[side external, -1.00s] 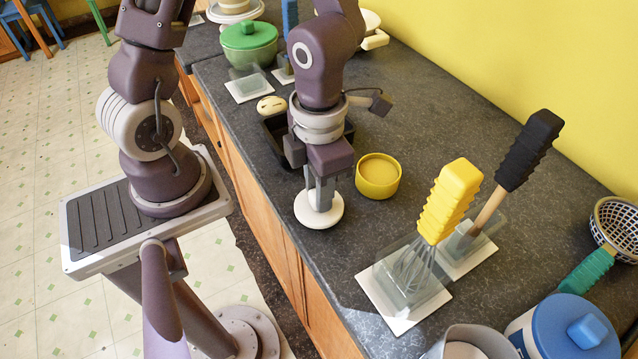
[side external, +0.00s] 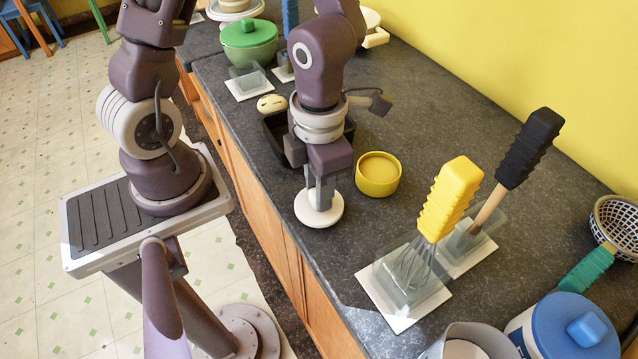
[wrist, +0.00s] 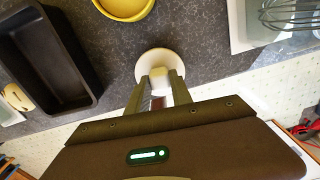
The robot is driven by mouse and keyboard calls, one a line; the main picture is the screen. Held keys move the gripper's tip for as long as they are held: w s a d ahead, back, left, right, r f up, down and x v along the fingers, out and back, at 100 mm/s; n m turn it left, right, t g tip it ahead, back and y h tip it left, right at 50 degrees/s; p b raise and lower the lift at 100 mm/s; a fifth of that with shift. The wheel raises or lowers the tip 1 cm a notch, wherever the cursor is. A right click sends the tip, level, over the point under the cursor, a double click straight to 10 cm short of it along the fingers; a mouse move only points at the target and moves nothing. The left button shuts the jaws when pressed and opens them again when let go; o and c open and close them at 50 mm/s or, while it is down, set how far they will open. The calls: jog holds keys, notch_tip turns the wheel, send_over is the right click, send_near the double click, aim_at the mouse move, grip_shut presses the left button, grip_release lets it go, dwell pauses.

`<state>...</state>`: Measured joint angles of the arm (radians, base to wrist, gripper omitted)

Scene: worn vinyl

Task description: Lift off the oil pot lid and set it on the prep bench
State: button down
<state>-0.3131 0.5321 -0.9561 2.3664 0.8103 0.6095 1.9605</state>
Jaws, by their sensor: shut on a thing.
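The oil pot lid is a round white disc (side external: 305,212) lying flat at the bench's front edge, on or just above the surface; I cannot tell whether it touches. It also shows in the wrist view (wrist: 152,61), with a pale knob on top. My gripper (side external: 321,201) points straight down over the lid. In the wrist view its two fingers (wrist: 161,91) are shut on the knob. A yellow round pot (side external: 378,176) stands uncovered on the bench, just behind and right of the lid. Its near rim shows at the top of the wrist view (wrist: 126,17).
A dark tray (side external: 347,135) sits behind my gripper. A yellow-handled whisk (side external: 449,198) and black-handled tool (side external: 524,148) stand in holders to the right. A blue-lidded pot (side external: 569,335) is at front right. The grey bench (side external: 310,262) is clear in front of the lid.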

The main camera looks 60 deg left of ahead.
jog(key=shift+f, duration=0.45)
dwell(0.3)
jog(key=c, duration=1.1)
grip_release()
jog(key=shift+o, duration=0.2)
jog(key=shift+r, duration=4)
